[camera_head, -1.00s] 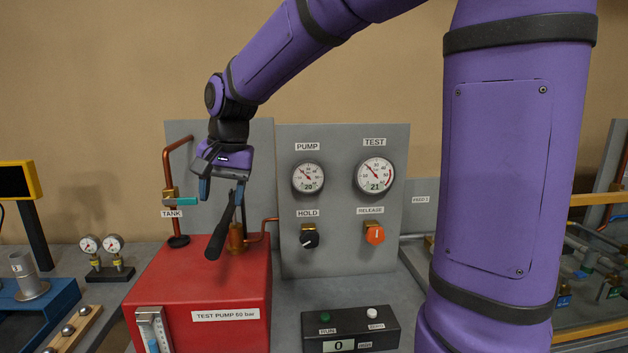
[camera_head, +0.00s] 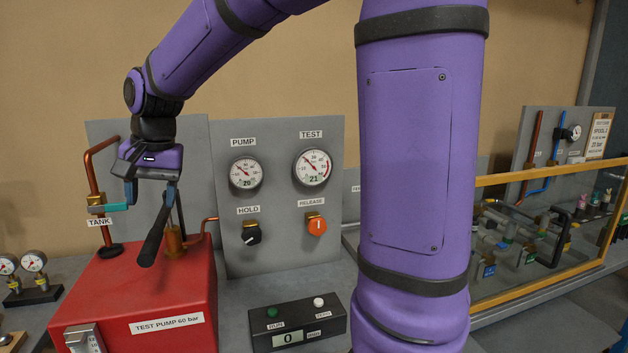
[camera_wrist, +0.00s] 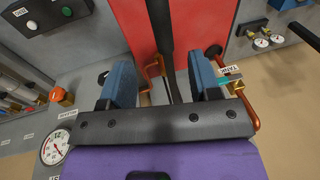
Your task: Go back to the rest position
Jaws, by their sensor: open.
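My gripper (camera_head: 151,196) is open, with its blue fingers pointing down above the red test pump (camera_head: 140,285). The pump's black lever handle (camera_head: 156,232) slants just under the fingers in the head view. In the wrist view, the handle (camera_wrist: 161,40) runs through the gap between the spread fingers of my gripper (camera_wrist: 165,82). The fingers stand clear of it on both sides, so nothing is gripped. My purple arm is bent, reaching out to the left over the bench.
A grey panel (camera_head: 275,258) carries PUMP (camera_head: 246,173) and TEST (camera_head: 312,167) gauges reading about 20 and 21, a black HOLD knob (camera_head: 251,234) and an orange RELEASE knob (camera_head: 317,226). A teal-handled TANK valve (camera_head: 110,208) is close left of the gripper. A wood-framed case (camera_head: 545,281) stands right.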

